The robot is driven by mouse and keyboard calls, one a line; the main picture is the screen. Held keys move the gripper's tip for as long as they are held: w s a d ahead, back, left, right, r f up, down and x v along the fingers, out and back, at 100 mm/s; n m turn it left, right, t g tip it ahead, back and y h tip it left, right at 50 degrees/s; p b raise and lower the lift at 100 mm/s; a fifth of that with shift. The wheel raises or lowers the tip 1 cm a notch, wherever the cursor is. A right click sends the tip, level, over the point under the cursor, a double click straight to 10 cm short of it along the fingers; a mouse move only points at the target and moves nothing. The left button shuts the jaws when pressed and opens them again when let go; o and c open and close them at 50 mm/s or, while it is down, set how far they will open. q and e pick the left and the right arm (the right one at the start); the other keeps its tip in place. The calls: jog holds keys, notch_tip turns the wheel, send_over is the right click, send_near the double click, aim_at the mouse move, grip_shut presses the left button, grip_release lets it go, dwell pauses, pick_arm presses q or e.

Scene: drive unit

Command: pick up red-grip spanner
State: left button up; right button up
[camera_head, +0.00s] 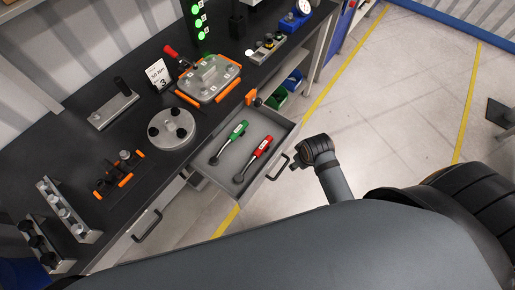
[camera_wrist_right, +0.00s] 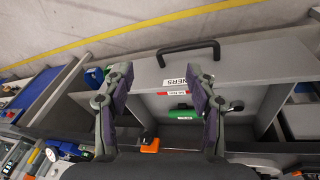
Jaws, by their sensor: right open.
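The red-grip spanner (camera_head: 261,148) lies in the open drawer (camera_head: 282,131), to the right of a green-grip spanner (camera_head: 238,130). In the right wrist view, a red grip (camera_wrist_right: 170,93) and a green grip (camera_wrist_right: 182,117) show partly between the fingers; the rest of both spanners is hard to make out. My right gripper (camera_wrist_right: 158,84) is open and empty, with its fingers spread over the drawer. In the head view my right wrist (camera_head: 316,151) is just right of the drawer front, and its fingers are mostly hidden. My left gripper is not in view.
The drawer handle (camera_head: 278,168) sticks out from its front. Green (camera_head: 277,97) and blue (camera_head: 293,81) bins are under the bench (camera_head: 135,150). The bench top holds a round plate (camera_head: 171,129), a clear-covered unit (camera_head: 208,78) and several fixtures.

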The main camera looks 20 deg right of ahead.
jog(key=w+r+n, duration=0.2)
jog(key=n, duration=0.1)
jog(key=n+g+y+p, duration=0.1)
jog(key=n+g, duration=0.2)
jog(key=n, duration=1.4)
send_over(260, 148)
jog(key=f, duration=0.7)
jog(key=shift+s+d, duration=0.2)
jog(key=shift+d, duration=0.05)
jog(key=shift+w+a+n, duration=0.15)
jog(key=shift+a+n, duration=0.15)
jog(key=shift+n, duration=0.5)
jog(key=shift+f+b, duration=0.4)
jog(key=shift+f, duration=0.05)
notch_tip(260, 148, down, 5)
jog(key=b, duration=0.5)
jog(key=shift+r, duration=0.1)
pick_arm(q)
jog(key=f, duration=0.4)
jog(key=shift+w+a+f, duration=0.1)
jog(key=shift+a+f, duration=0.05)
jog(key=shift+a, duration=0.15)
pick_arm(e)
jog(key=shift+r, duration=0.15)
